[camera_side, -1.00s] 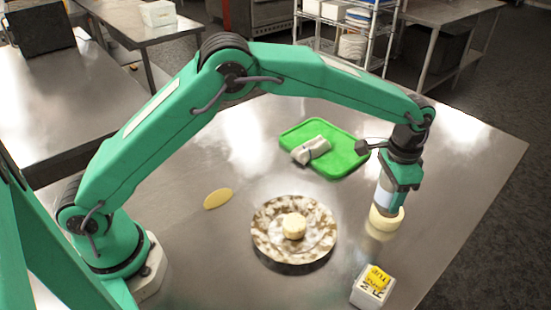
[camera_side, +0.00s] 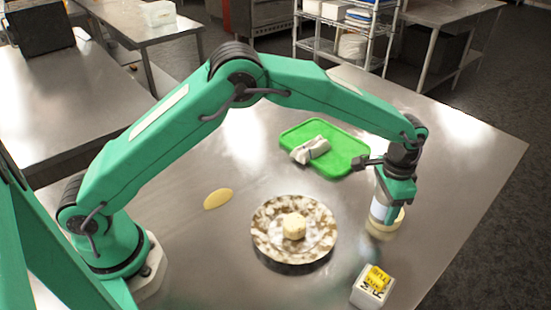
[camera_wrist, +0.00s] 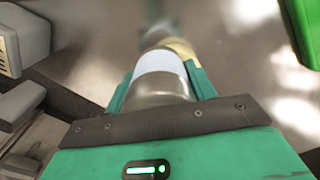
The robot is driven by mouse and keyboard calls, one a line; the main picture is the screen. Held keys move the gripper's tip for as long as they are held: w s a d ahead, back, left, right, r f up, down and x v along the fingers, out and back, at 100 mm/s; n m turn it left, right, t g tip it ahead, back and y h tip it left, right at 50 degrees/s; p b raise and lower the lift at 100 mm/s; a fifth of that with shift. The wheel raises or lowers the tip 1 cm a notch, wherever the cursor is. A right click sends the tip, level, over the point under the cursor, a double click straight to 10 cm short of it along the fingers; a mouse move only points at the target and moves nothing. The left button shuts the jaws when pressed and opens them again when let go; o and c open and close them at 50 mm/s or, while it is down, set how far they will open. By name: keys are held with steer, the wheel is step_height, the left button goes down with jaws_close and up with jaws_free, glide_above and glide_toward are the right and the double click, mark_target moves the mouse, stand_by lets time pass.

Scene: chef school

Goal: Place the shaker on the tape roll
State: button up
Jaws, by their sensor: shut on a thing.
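My gripper (camera_side: 389,200) is at the right of the steel table, pointing down and shut on the shaker. The shaker (camera_side: 378,211) is a cylinder with a white band and is held roughly upright. In the wrist view it sits between the green fingers (camera_wrist: 160,84), with its white band (camera_wrist: 160,63) pointing away from me. A pale yellow tape roll (camera_side: 400,215) shows beside and behind the shaker's lower end, partly hidden by it. It also shows in the wrist view (camera_wrist: 182,47), to the right of the shaker's far end. I cannot tell whether they touch.
A mottled plate (camera_side: 268,241) with a pale round piece (camera_side: 294,226) lies left of my gripper. A green tray (camera_side: 345,153) with a grey cloth (camera_side: 311,149) is behind.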

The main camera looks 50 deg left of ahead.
steer(key=o, duration=1.1)
steer(key=shift+r, duration=0.1)
step_height(320, 180, up, 11)
steer(key=shift+r, duration=0.5)
